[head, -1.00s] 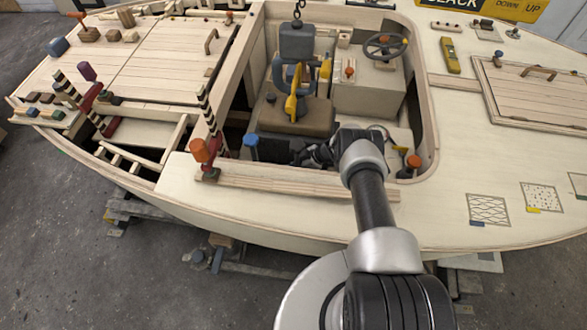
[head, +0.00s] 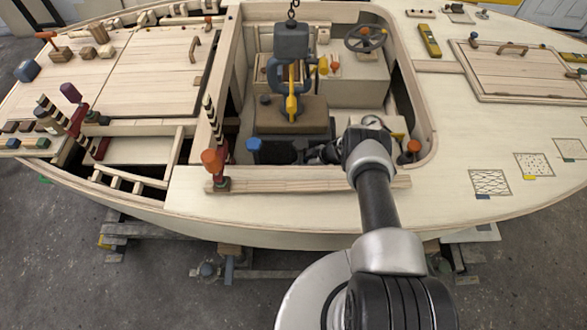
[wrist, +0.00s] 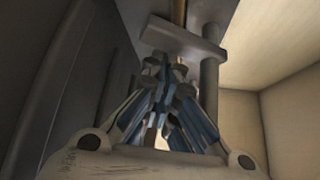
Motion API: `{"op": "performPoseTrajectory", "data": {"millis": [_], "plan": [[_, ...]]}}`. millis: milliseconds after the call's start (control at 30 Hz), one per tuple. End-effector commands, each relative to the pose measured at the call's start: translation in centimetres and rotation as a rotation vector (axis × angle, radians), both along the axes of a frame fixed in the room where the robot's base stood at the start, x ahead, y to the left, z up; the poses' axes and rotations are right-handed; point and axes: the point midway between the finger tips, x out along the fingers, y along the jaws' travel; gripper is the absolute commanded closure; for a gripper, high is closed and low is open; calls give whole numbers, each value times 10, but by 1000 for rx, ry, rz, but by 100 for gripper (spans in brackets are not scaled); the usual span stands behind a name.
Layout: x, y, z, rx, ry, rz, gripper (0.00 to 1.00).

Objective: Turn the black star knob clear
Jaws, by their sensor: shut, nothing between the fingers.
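My gripper (head: 306,156) reaches down into the open cockpit of the plywood hull, low in front of the brown box (head: 292,117). In the wrist view my gripper (wrist: 165,65) has its fingers together with nothing between them. The fingertips point at a dark grey crossbar (wrist: 185,38) beside an upright post; I cannot tell whether they touch it. I cannot pick out the black star knob for certain in either view. It may be hidden behind my fingers or in the cockpit's shade.
A dark block (head: 291,40) hangs on a chain above a blue-grey ring with a yellow part. A blue-topped post (head: 254,146) stands left of my gripper, and an orange knob (head: 413,147) right of it. Cockpit walls are close; a steering wheel (head: 366,39) is behind.

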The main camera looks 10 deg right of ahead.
Motion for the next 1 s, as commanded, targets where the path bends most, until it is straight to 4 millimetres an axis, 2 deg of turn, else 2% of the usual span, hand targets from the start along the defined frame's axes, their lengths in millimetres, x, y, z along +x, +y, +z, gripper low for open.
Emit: {"op": "performPoseTrajectory", "data": {"millis": [500,1000], "plan": [[-11,-22,0,0,2,0,100],[-23,-31,0,0,2,0,100]]}}
